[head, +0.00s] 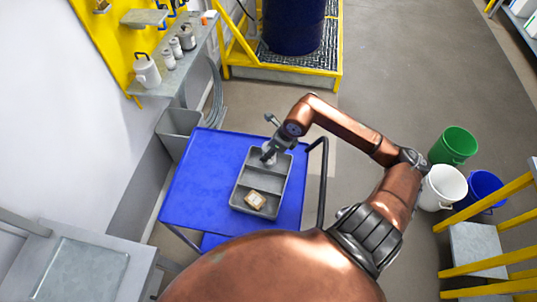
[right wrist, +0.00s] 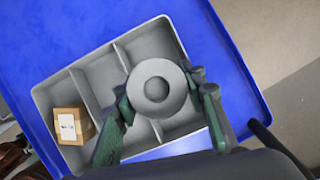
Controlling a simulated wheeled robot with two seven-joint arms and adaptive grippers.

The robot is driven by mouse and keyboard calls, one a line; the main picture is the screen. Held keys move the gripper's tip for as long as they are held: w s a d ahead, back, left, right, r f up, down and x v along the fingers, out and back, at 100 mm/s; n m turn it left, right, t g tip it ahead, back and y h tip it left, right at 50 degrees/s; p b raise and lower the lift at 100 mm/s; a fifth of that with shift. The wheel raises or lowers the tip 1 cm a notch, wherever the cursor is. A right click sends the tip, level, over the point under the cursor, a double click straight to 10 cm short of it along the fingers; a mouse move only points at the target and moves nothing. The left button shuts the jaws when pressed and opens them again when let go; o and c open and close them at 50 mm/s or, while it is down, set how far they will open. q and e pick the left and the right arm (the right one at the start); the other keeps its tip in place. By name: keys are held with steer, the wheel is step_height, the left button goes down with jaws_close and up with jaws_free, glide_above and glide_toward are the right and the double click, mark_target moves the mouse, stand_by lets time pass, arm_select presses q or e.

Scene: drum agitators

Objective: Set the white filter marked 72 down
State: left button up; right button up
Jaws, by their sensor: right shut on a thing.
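My right gripper (right wrist: 165,97) is shut on a round, light grey-white filter (right wrist: 157,72), with one finger on each side of it. No number can be read on the filter from here. In the head view the right gripper (head: 268,154) is over the far part of a grey divided tray (head: 234,198), and the filter is mostly hidden there. In the right wrist view the filter covers the tray's inner dividers (right wrist: 118,55); I cannot tell whether it touches the tray. My left gripper is not in view.
The tray is on a blue cart top (head: 200,180) with a dark handle (head: 325,185) at its right. A small tan box with a white label (head: 255,200) sits in a near compartment. A grey bench (head: 85,270) is at left; buckets (head: 441,187) stand right.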

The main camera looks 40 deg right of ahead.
steer(key=shift+f, duration=0.9)
steer(key=o, duration=1.2)
steer(key=shift+f, duration=0.1)
steer(key=shift+c, duration=0.2)
steer(key=v, duration=1.2)
steer(key=shift+p, duration=0.4)
